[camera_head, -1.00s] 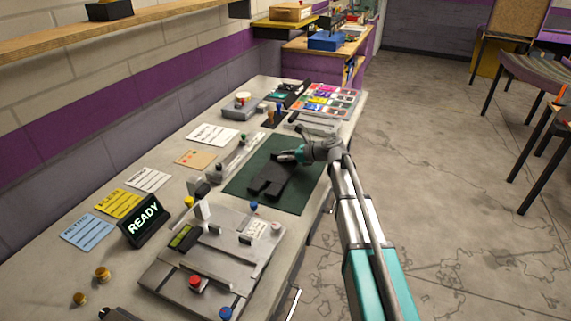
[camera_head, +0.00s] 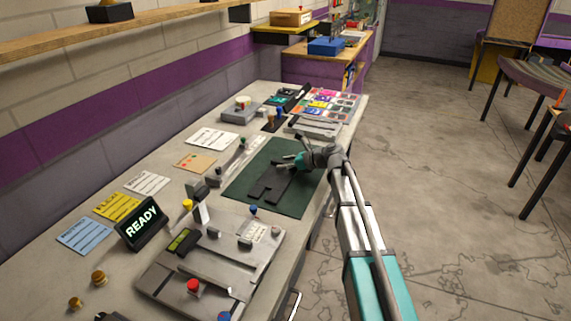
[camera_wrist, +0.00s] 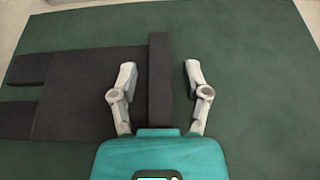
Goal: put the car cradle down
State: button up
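The car cradle (camera_head: 268,189) is a flat black piece with a raised bar, lying on the dark green mat (camera_head: 241,186). In the wrist view, the cradle (camera_wrist: 85,95) has two prongs to the left and its bar stands between my fingers. My gripper (camera_head: 287,160) is at the far end of the cradle. In the wrist view my gripper (camera_wrist: 161,70) is open, with a visible gap between each finger and the bar. The near end of the bar is hidden by my gripper's teal body.
A grey fixture (camera_head: 208,262) with knobs stands in front of the mat, near a READY display (camera_head: 143,221). A grey rail (camera_head: 232,160) runs along the mat's left side. Colored cards (camera_head: 325,103) lie beyond. The mat is clear around the cradle.

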jog(key=shift+r, duration=0.2)
jog(key=shift+s+d+r+p, duration=0.1)
jog(key=shift+s+d+p, duration=0.05)
jog(key=shift+d+p, duration=0.15)
jog(key=p+v, duration=0.4)
jog(key=v, duration=0.7)
jog(key=shift+d, duration=0.2)
dwell(0.4)
